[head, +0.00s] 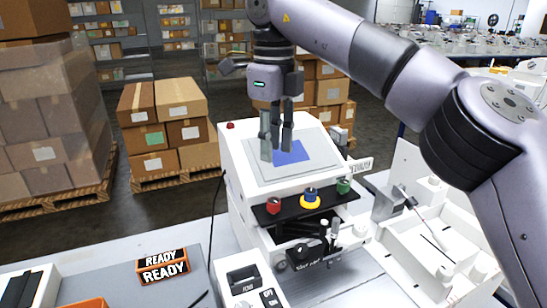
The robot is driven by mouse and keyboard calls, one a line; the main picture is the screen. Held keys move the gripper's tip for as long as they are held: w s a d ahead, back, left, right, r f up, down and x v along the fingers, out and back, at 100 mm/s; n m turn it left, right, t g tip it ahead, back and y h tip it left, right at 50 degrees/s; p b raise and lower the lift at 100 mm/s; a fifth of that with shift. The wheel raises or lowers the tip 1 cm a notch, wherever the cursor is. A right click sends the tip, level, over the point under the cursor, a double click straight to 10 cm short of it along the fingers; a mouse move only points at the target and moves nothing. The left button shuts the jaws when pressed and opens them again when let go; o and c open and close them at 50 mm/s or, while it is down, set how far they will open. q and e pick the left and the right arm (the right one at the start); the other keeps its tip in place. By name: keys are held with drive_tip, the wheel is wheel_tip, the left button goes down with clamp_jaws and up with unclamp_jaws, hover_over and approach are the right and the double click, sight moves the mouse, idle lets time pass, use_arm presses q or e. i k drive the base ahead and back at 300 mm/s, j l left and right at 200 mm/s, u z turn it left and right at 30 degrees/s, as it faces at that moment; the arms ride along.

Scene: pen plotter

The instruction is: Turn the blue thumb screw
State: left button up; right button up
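The blue thumb screw (311,193) stands on a yellow round base in the middle of a black bar on the front of the white pen plotter (238,165). A red knob (273,205) is to its left and a green knob (343,186) to its right. My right gripper (276,150) points down over the plotter's top plate, above and behind the thumb screw in the picture and apart from it. I see nothing held in it, but its fingers overlap from this angle, so its opening is unclear. My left gripper is out of view.
A blue patch (290,153) lies on the plotter's top plate. Pens (329,238) stand below the black bar. White trays (430,245) are at the right, under my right arm.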

sight(310, 199)
drive_tip(key=k, duration=1.5)
